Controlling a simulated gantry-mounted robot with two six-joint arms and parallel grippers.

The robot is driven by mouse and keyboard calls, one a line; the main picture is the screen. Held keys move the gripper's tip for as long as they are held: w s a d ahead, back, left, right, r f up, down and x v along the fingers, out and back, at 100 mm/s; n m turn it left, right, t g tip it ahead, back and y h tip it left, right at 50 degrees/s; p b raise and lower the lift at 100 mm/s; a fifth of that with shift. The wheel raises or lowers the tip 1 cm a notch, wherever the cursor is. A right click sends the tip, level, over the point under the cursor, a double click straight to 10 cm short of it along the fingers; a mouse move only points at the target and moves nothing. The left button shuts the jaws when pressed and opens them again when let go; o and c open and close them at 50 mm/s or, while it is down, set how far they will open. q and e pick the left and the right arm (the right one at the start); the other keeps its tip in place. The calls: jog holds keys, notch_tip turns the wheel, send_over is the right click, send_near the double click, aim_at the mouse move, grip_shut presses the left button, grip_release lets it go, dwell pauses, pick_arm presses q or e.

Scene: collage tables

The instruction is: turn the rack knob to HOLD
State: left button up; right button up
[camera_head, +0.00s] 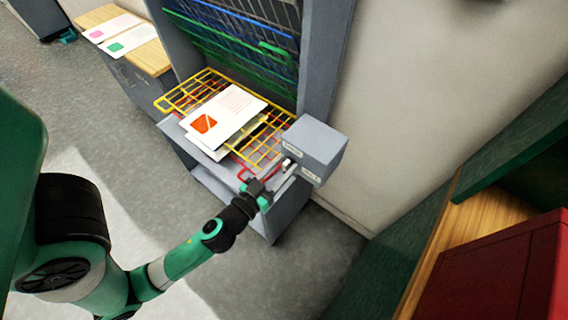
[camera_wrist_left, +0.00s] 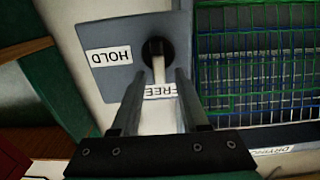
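The rack knob (camera_wrist_left: 155,48) is a dark round hub with a pale lever on a grey box (camera_head: 318,143) at the rack's right side. In the left wrist view the lever points down toward the FREE label (camera_wrist_left: 162,91). The HOLD label (camera_wrist_left: 110,55) is to its left. My left gripper (camera_wrist_left: 160,78) is open, its two fingers apart with the lever between them and gaps visible on both sides. In the head view my left gripper (camera_head: 284,178) is close to the front of the box, and the knob shows only small. My right gripper is not in view.
The drying rack (camera_head: 235,50) has coloured wire shelves; a yellow one (camera_head: 190,92) is folded out and carries printed sheets (camera_head: 225,115). A wooden-topped table (camera_head: 150,58) with sheets stands at upper left. A red box (camera_head: 500,275) sits on the wooden surface at lower right.

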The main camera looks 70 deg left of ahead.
pick_arm(q)
grip_shut()
jog(key=shift+f, duration=0.15)
jog(key=shift+m, duration=0.4)
jog(key=shift+w+d+f+m+b, duration=0.2)
jog(key=shift+m+b, duration=0.2)
jog(key=shift+m, duration=0.5)
jog(key=m, duration=0.5)
jog(key=d+f+m, duration=0.1)
jog(key=m, duration=0.4)
jog(key=w+f+m, duration=0.1)
jog(key=m, duration=0.4)
jog(key=shift+d+f, duration=0.1)
jog(key=shift+d, duration=0.25)
jog(key=shift+m, duration=0.3)
